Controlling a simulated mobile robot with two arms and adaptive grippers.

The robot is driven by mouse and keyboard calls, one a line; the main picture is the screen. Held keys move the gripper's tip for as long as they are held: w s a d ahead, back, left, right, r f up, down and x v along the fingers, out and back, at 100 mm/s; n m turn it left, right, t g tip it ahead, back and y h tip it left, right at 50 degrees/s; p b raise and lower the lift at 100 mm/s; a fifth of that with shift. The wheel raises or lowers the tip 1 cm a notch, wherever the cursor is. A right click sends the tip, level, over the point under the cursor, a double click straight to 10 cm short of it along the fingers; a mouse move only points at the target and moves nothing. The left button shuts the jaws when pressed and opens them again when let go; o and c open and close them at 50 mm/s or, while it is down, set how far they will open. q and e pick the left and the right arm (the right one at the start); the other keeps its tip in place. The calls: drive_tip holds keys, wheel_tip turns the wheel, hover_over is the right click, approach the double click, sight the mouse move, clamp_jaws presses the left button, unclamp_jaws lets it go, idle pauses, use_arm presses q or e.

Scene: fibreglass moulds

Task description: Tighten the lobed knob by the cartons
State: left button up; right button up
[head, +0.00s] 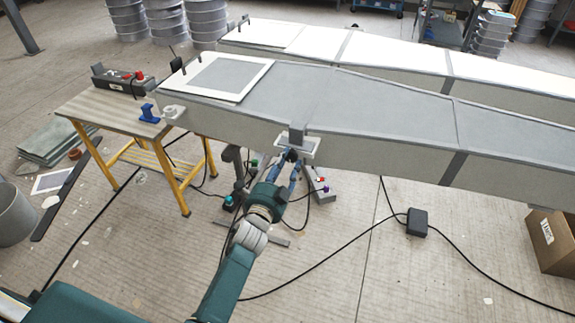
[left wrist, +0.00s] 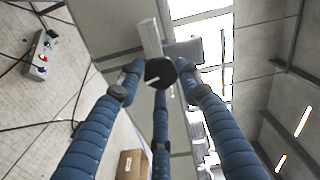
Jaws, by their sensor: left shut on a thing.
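The dark lobed knob (head: 291,155) sits under a grey clamp bracket (head: 297,138) on the near side wall of the long grey mould (head: 290,95). My left gripper (head: 286,166) reaches up to it from below, its blue fingers shut on the knob. In the left wrist view, the black knob (left wrist: 160,72) lies between the three fingers of the left gripper (left wrist: 162,88), with a pale mark on its face. The clamp (left wrist: 183,48) shows behind it. A brown carton (head: 553,245) stands on the floor at the right edge and also shows in the left wrist view (left wrist: 131,165). My right gripper is in neither view.
A wooden table with yellow legs (head: 120,107) stands at the left. Black cables and a black box (head: 417,222) lie on the floor to the right. A second mould (head: 400,52) runs behind.

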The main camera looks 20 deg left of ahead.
use_arm(q)
drive_tip(key=shift+a+f+m, duration=0.2)
drive_tip(key=shift+a+m, duration=0.05)
drive_tip(key=shift+m, duration=0.15)
drive_tip(key=o, duration=0.9)
drive_tip(key=shift+c, duration=0.2)
drive_tip(key=shift+o, duration=1.4)
drive_tip(key=shift+a+r, duration=0.1)
drive_tip(key=shift+a, duration=0.05)
drive_tip(key=shift+s, duration=0.15)
drive_tip(key=s, duration=1.1)
drive_tip(key=shift+s+a, duration=0.15)
drive_tip(key=shift+s, duration=0.25)
drive_tip(key=shift+w, duration=0.1)
